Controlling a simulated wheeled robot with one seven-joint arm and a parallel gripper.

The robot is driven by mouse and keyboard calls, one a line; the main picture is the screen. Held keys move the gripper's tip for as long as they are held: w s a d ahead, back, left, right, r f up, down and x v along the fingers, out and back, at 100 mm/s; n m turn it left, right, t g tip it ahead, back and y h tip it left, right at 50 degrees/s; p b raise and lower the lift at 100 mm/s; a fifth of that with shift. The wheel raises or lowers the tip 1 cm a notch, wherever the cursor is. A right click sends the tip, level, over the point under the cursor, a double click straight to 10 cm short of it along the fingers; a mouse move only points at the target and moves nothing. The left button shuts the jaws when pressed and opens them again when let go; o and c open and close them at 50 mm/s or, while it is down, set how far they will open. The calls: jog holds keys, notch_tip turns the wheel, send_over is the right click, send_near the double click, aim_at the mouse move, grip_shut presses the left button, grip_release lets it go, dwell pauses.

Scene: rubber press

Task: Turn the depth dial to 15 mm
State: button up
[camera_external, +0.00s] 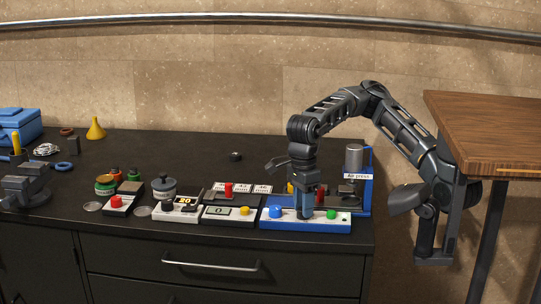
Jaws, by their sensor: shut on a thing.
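The air press (353,160) stands at the right end of the dark bench, with a label reading "Air press". In front of it is its blue and white control panel (343,224), with a blue button (276,211) at the left and a green button (332,215) at the right. My gripper (308,214) points straight down onto the panel between these two buttons. It is shut on what appears to be the depth dial there. The fingers hide the dial, so its marks and setting cannot be read.
A wooden table (490,130) is at the right. The back middle bench is mostly clear.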

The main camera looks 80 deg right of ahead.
dwell(0.4)
jog(key=o, duration=1)
jog(key=shift+o, duration=0.2)
jog(key=shift+r, duration=0.1)
jog(key=shift+w+d+r+p, duration=0.1)
jog(key=shift+r+p, duration=0.4)
jog(key=shift+r, duration=1.4)
jog(key=shift+w+d+r+p, duration=0.1)
jog(key=shift+r+p, duration=0.4)
jog(key=shift+r, duration=1.4)
